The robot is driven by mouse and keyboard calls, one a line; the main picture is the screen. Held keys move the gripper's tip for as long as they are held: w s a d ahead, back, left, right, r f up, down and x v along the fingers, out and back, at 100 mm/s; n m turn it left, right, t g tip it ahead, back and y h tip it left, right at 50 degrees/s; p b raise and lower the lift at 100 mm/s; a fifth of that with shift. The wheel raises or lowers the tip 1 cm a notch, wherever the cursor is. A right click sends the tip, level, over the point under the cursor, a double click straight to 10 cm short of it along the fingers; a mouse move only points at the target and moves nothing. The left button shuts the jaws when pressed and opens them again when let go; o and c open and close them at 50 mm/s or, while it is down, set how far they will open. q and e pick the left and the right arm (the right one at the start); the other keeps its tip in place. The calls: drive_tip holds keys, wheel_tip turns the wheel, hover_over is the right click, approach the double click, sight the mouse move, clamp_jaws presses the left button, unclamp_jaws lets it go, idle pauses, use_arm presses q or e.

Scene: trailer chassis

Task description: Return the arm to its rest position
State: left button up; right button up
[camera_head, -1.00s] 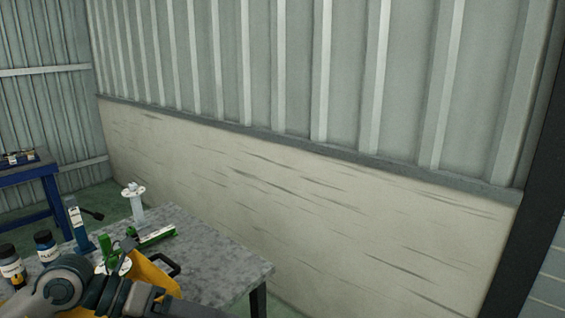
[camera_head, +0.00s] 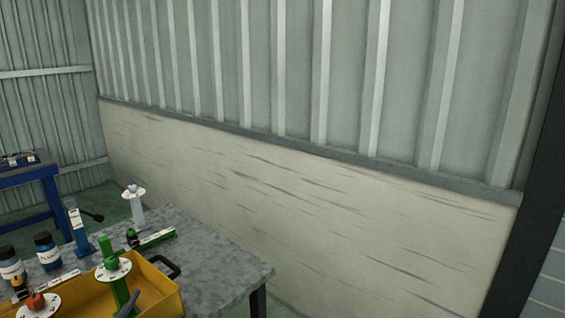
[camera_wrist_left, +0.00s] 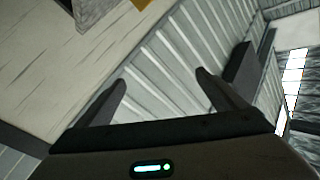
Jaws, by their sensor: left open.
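My left gripper (camera_wrist_left: 162,78) shows in the left wrist view with its two dark fingers spread apart and nothing between them. It hangs in free space, with the corrugated wall behind it. In the head view the left arm is not clearly seen; a small dark piece at the bottom edge by the yellow tray (camera_head: 172,292) is too cut off to tell. My right gripper is in neither view.
A grey speckled table (camera_head: 225,262) holds the tray with green-handled and red-topped parts, dark bottles (camera_head: 47,250), a blue stand (camera_head: 80,232) and a white post (camera_head: 136,208). A blue bench (camera_head: 30,177) stands far left. A pale wall (camera_head: 300,215) rises behind.

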use_arm(q)
drive_tip(key=s+a+f+n+g+y, duration=0.15)
drive_tip(key=s+f+g, duration=0.3)
drive_tip(key=f, duration=0.55)
drive_tip(key=s+a+f+n+g+y, duration=0.1)
drive_tip(key=s+f+n+g, duration=0.25)
drive_tip(key=s+f, duration=0.4)
drive_tip(key=s+d+f+g+h, duration=0.2)
drive_tip(key=s+d+f+g, duration=0.2)
drive_tip(key=s+f+g, duration=0.7)
drive_tip(key=s+f+t, duration=0.1)
drive_tip(key=s+f, duration=0.2)
drive_tip(key=f, duration=1.1)
drive_tip(key=s+f+t, duration=0.1)
drive_tip(key=s+f, duration=0.2)
drive_tip(key=f, duration=1.1)
drive_tip(key=s+a+f+g, duration=0.1)
drive_tip(key=s+a+f, duration=0.1)
drive_tip(key=s+f, duration=1.6)
drive_tip(key=shift+s+a+f, duration=0.3)
drive_tip(key=shift+a+f, duration=0.1)
drive_tip(key=shift+f, duration=0.05)
